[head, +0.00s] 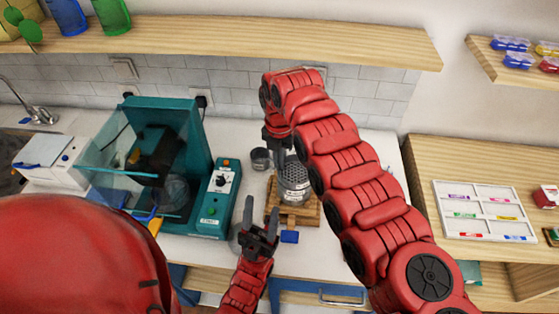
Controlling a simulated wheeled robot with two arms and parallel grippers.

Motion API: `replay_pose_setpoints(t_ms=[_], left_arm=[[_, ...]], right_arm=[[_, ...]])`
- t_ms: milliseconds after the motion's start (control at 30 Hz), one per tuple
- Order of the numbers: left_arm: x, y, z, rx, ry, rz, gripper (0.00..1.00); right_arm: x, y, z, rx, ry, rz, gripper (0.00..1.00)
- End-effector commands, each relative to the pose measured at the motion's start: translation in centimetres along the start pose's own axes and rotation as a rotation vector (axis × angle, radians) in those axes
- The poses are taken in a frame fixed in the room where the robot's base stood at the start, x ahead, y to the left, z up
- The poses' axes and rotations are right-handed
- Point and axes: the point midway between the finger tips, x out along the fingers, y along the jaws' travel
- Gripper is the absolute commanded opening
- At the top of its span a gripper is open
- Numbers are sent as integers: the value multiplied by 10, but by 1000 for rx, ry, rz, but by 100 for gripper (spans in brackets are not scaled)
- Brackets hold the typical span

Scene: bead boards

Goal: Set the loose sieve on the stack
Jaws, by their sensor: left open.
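A grey round thing (235,240), perhaps the loose sieve, is partly hidden just left of my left gripper. My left gripper (261,211) is open and empty, its fingers pointing up the picture, just left of the stack and board. My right gripper (279,150) points down behind and above the stack. Its fingertips are too small and dark to tell whether they hold anything.
A small dark cup (260,159) stands behind the stack. A teal machine (196,150) with a clear guard and a control box (217,195) stand to the left. A shelf (270,38) runs above the counter.

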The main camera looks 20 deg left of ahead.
Motion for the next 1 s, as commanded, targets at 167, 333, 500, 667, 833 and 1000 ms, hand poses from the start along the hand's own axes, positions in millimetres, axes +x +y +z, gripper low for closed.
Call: replay_pose_setpoints(t_ms=[167, 333, 500, 667, 833, 1000], left_arm=[[0, 0, 0, 0, 0, 0, 50], [0, 0, 0, 0, 0, 0, 50], [-1, 0, 0, 0, 0, 0, 50], [-5, 0, 1, 0, 0, 0, 50], [-9, 0, 1, 0, 0, 0, 50], [-12, 1, 2, 0, 0, 0, 50]], right_arm=[[0, 0, 0, 0, 0, 0, 0], [0, 0, 0, 0, 0, 0, 0], [0, 0, 0, 0, 0, 0, 0], [1, 0, 0, 0, -1, 0, 0], [2, 0, 0, 0, -1, 1, 0], [3, 0, 0, 0, -1, 1, 0]])
